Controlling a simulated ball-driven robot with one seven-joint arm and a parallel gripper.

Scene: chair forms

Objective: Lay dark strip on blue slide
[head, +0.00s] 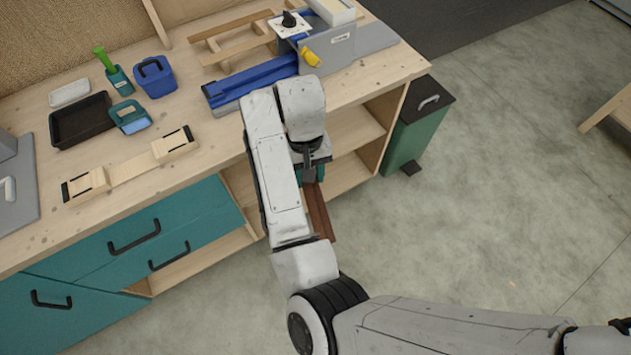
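The dark strip (319,212) is a long reddish-brown bar. It hangs in the air in front of the bench's open shelves, partly hidden behind my arm. My gripper (312,180) is at the strip's upper end and appears shut on it; my wrist and forearm hide part of the grip. The blue slide (247,84) is a long blue rail on the bench top, running left from a grey machine. My gripper and the strip are below and to the right of the slide in the picture, off the bench's front edge.
The grey machine (330,50) with a yellow knob (310,57) stands at the slide's right end. A wooden frame (233,40) lies behind the slide. A black tray (80,120), blue box (154,76) and wooden jig (130,166) are left. A green bin (416,125) stands right.

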